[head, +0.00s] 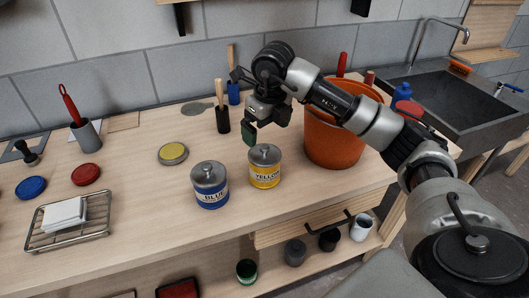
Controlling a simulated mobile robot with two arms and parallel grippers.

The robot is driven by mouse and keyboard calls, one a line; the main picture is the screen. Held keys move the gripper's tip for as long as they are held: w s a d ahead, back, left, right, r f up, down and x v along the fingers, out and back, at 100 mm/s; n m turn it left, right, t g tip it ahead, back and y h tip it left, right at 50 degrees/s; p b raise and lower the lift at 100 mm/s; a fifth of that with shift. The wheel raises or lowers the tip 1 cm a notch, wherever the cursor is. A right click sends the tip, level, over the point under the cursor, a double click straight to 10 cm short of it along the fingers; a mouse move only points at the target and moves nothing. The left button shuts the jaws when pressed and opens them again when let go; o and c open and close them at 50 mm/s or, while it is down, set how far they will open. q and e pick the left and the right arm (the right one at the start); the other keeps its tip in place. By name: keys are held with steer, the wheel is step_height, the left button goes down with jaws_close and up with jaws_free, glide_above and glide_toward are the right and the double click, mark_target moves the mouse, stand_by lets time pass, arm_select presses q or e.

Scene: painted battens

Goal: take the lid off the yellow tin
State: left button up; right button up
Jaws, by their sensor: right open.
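The yellow tin (265,174) stands upright on the wooden bench, with a label reading YELLOW. Its grey lid (264,154) with a small knob sits on top. My right gripper (266,132) is open and empty, above and slightly behind the lid, pointing down; a gap to the knob cannot be judged exactly. The blue tin (211,192), labelled BLUE, stands to the left of the yellow tin with its own grey lid (209,172) on. My left gripper is not in view.
An orange bucket (335,140) stands close right of the yellow tin. A yellow-topped disc (173,153), red disc (86,174), blue disc (31,187) and wire rack (40,240) are left. A sink (450,105) is right.

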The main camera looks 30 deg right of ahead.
mark_target(265, 146)
steer(key=shift+w+f, duration=0.1)
steer(key=shift+f, duration=0.7)
steer(key=f+p, duration=0.1)
steer(key=f, duration=0.3)
steer(key=shift+w+f+p, duration=0.15)
steer(key=shift+w+p, duration=0.05)
steer(key=shift+p, duration=0.2)
steer(key=shift+w+f, duration=0.1)
steer(key=shift+f, duration=0.4)
steer(key=c, duration=0.6)
